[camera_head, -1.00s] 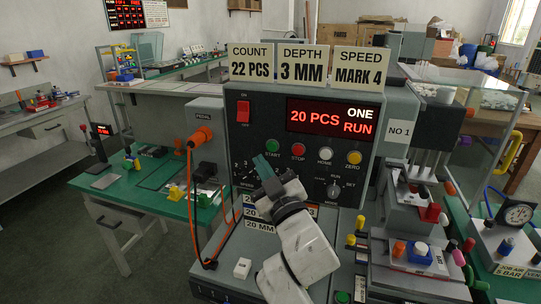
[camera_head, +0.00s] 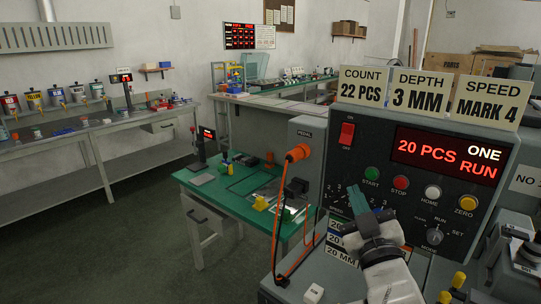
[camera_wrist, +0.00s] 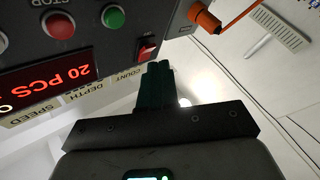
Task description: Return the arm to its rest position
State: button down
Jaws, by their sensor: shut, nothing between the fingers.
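My gripper (camera_head: 358,201) is in front of the printer's control panel (camera_head: 345,172), its green fingers pointing up toward the row of buttons. The fingers are together with nothing between them. My white arm comes up from the bottom edge of the head view. In the wrist view the gripper (camera_wrist: 157,72) is shut and empty, with the panel's red stop button (camera_wrist: 58,26) and green start button (camera_wrist: 113,16) beyond it to the left. I cannot tell from the head view how far the fingertips are from the panel face.
The panel display (camera_head: 445,155) reads "ONE 20 PCS RUN". An orange plug and cable (camera_head: 298,153) hang at the panel's left. A green table (camera_head: 205,178) with small parts stands left of the printer. Open floor (camera_head: 110,215) lies further left.

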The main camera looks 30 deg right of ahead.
jog(key=shift+f, duration=0.15)
jog(key=s+a+f+m+g+y, duration=0.1)
jog(key=s+f+g+y, duration=0.15)
jog(key=f, duration=0.55)
jog(key=s+a+f+g+y, duration=0.15)
jog(key=f+g, duration=0.25)
jog(key=f, duration=0.5)
jog(key=s+a+f+m+g+y, duration=0.1)
jog(key=s+f+g, duration=0.2)
jog(key=f, duration=0.5)
jog(key=s+a+f+g+y, duration=0.1)
jog(key=s+a+f+g, duration=0.1)
jog(key=s+a+f, duration=0.1)
jog(key=s+a+f+n+g+y, duration=0.1)
jog(key=s+a+f+g+y, duration=0.1)
jog(key=s+f, duration=0.3)
jog(key=s+a+f+g+y, duration=0.1)
jog(key=s+a+f+g, duration=0.3)
jog(key=s, duration=0.5)
jog(key=shift+s+y, duration=0.25)
jog(key=shift+y, duration=0.05)
jog(key=shift+d+g, duration=0.1)
jog(key=shift+g, duration=0.15)
